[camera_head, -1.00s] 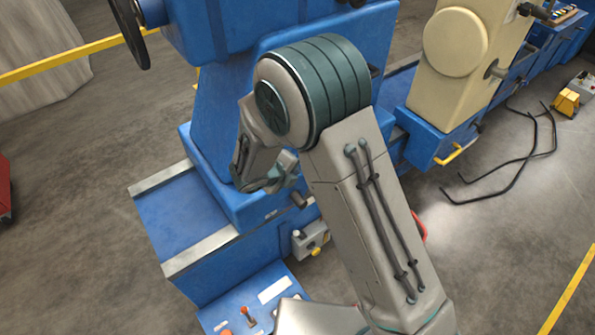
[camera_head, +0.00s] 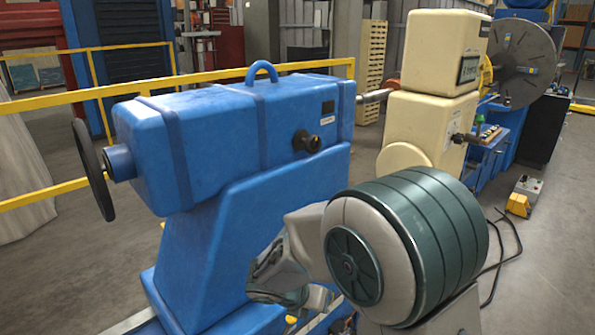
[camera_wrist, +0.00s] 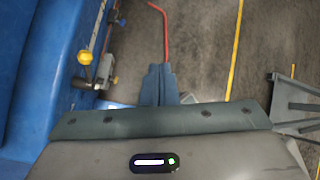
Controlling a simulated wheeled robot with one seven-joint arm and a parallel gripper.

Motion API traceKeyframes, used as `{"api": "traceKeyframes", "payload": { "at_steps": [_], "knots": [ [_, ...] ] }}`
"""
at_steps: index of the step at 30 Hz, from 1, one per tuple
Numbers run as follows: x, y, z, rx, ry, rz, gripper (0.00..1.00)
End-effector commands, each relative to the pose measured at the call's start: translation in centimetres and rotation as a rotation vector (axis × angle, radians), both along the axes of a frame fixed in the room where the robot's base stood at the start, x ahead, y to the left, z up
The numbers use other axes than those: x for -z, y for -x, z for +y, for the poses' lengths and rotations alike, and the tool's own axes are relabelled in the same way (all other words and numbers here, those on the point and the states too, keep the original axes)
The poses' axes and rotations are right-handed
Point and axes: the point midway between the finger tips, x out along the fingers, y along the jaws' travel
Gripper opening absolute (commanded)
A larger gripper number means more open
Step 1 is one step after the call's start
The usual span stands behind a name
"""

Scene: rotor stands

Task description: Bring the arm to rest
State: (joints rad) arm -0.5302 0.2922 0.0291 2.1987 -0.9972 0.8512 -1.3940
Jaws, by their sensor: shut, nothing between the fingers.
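My gripper (camera_wrist: 159,72) shows in the wrist view with its two dark fingers together and nothing between them. It points over the grey floor, to the right of a blue machine body (camera_wrist: 40,65). In the head view my arm is folded at the lower right, with a large ribbed joint in front of the blue machine (camera_head: 240,140). My fingertips cannot be made out in that view. Whether any part of the arm touches the machine cannot be told.
A red bent rod (camera_wrist: 165,35) lies just beyond the fingertips in the wrist view. A yellow-knobbed lever (camera_wrist: 85,58) is to the left. A cream machine (camera_head: 430,120), yellow railing (camera_head: 215,78) and control box (camera_head: 525,195) stand farther off. Open floor lies at right.

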Motion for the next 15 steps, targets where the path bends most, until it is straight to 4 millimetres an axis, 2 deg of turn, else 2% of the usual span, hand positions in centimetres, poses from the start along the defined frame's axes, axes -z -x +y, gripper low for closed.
{"api": "traceKeyframes", "payload": {
  "at_steps": [1,6,9,15],
  "knots": [
    [-1.4,0.8,-1.7,0.142,-0.073,-0.052,0.00],
    [-4.5,4.5,-6.1,0.647,-0.317,-0.217,0.00],
    [-5.9,7.0,-8.0,0.946,-0.454,-0.312,0.00],
    [-8.3,11.9,-10.3,1.543,-0.715,-0.489,0.00]
  ]
}}
